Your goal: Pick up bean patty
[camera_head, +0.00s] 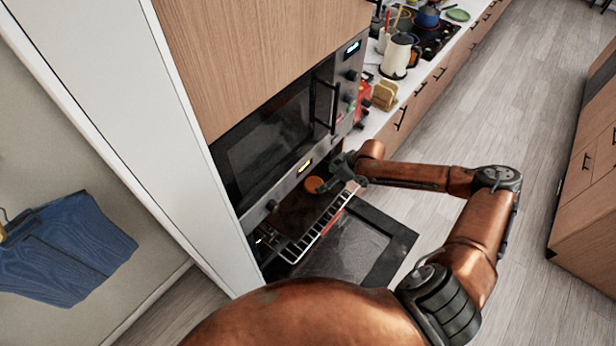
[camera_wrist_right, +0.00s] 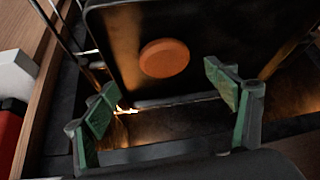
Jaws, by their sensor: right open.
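The bean patty is a round orange-brown disc (camera_head: 314,184). It lies on a dark baking tray (camera_head: 291,222) on a pulled-out rack in the open lower oven. In the right wrist view the patty (camera_wrist_right: 164,58) lies near the tray's near edge, beyond the fingertips. My right gripper (camera_head: 335,178) is beside the patty at the oven opening. Its green-padded fingers (camera_wrist_right: 166,88) are wide apart with nothing between them. The patty is not touched by either finger in the wrist view. My left gripper is not in view.
The oven door (camera_head: 362,248) is folded down under the rack (camera_head: 322,222). A second glass oven door (camera_head: 270,140) above is shut. A counter with a kettle (camera_head: 397,56) stands to the right. Blue cloth (camera_head: 66,246) hangs at left. The floor at right is clear.

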